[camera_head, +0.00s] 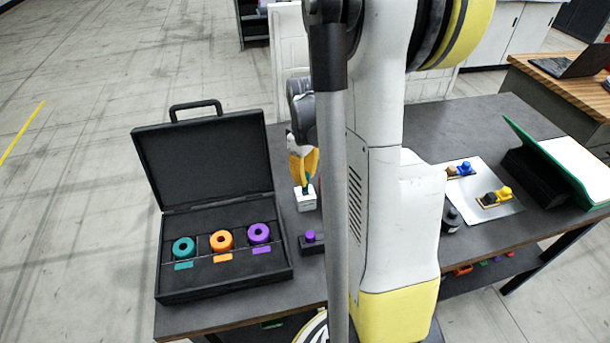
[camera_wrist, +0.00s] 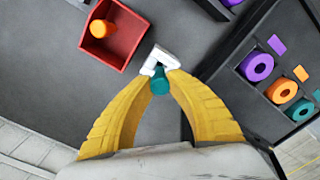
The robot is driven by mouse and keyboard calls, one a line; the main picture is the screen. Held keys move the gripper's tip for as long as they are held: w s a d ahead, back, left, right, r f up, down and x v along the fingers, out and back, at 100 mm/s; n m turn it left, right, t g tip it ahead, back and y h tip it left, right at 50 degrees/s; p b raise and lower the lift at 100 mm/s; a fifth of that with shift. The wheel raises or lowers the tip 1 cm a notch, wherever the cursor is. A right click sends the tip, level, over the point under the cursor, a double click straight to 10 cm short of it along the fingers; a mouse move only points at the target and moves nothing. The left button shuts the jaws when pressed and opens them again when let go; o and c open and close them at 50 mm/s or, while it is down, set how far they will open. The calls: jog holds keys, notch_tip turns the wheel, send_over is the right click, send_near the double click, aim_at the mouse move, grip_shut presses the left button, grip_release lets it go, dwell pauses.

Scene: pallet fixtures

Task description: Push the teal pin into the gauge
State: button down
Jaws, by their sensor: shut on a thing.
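The teal pin (camera_head: 307,188) is between the yellow fingers of my gripper (camera_head: 305,168), which is shut on it. It also shows at the fingertips in the wrist view (camera_wrist: 159,84). A white block with an opening, which looks like the gauge (camera_head: 305,200), stands on the dark table directly below the pin. The gauge also shows just beyond the fingertips in the wrist view (camera_wrist: 158,58). The pin's lower end meets the top of the gauge in the head view. I cannot tell how deep it sits.
An open black case (camera_head: 213,294) holds teal, orange and purple rings at the left. A purple pin (camera_head: 310,237) stands in a dark block near the gauge. A red tray (camera_wrist: 121,45) with an orange pin (camera_wrist: 101,28) is close by. My arm hides the table's middle.

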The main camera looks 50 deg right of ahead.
jog(key=shift+f+b, duration=0.95)
jog(key=shift+f, duration=0.2)
jog(key=c, duration=0.8)
grip_release()
notch_tip(320, 180, up, 9)
jog(key=p, duration=0.6)
jog(key=shift+r, duration=0.1)
grip_shut()
dwell(0.5)
